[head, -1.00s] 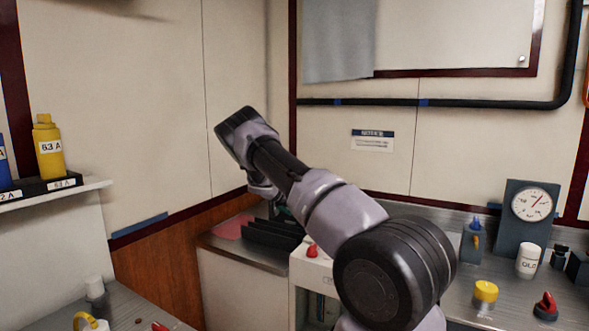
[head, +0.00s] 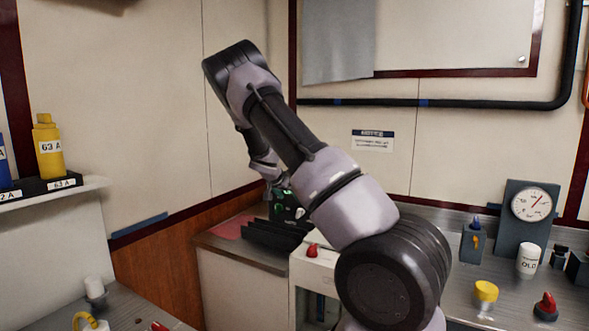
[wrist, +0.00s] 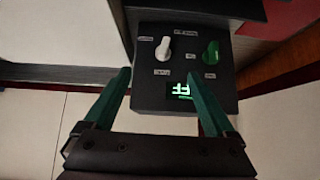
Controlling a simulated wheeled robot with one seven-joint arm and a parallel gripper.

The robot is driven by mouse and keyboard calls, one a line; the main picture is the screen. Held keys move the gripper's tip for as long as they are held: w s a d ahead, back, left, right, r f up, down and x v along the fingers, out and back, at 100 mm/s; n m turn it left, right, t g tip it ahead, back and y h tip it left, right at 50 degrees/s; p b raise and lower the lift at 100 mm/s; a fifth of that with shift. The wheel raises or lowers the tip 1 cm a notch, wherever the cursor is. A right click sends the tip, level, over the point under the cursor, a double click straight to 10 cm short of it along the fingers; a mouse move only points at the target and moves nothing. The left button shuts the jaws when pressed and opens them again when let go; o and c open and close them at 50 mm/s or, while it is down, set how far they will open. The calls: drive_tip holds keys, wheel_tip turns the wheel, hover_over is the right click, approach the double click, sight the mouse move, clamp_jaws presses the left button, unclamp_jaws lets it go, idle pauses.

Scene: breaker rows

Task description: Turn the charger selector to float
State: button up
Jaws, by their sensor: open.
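The charger is a dark box (wrist: 146,98) with a white selector knob (wrist: 163,48), a green knob (wrist: 211,52) and a lit green display (wrist: 181,90). Small labels surround the white knob; they are too blurred to read. In the head view the dark box (head: 278,212) stands at the back of the counter, partly behind my arm. My gripper (wrist: 158,73) is open, its green fingers reaching toward the box face. The white knob lies beyond the gap between the fingertips, apart from them. The right finger overlaps the display's edge.
Black upright dividers (head: 270,237) stand in front of the box. A red knob (head: 312,251) tops a white cabinet to their right. The right-hand counter holds a gauge (head: 532,205), a white jar (head: 529,261) and a yellow-capped jar (head: 486,291).

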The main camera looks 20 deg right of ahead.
drive_tip(key=s+a+r+y, duration=0.2)
drive_tip(key=s+r, duration=0.5)
drive_tip(key=s+a+r+y, duration=0.1)
drive_tip(key=s+r+y, duration=0.1)
drive_tip(key=s+r, duration=0.6)
drive_tip(key=shift+a, duration=0.4)
drive_tip(key=shift+w+f, duration=0.1)
drive_tip(key=shift+f, duration=0.1)
drive_tip(key=c, duration=0.6)
drive_tip(key=m+t+h, duration=0.1)
drive_tip(key=t+h, duration=0.1)
drive_tip(key=h, duration=0.1)
approach(298, 211)
drive_tip(key=x, duration=0.9)
drive_tip(key=shift+w+d+f, duration=0.2)
drive_tip(key=shift+d+f, duration=0.05)
drive_tip(key=shift+f, duration=0.05)
drive_tip(key=shift+c, duration=0.2)
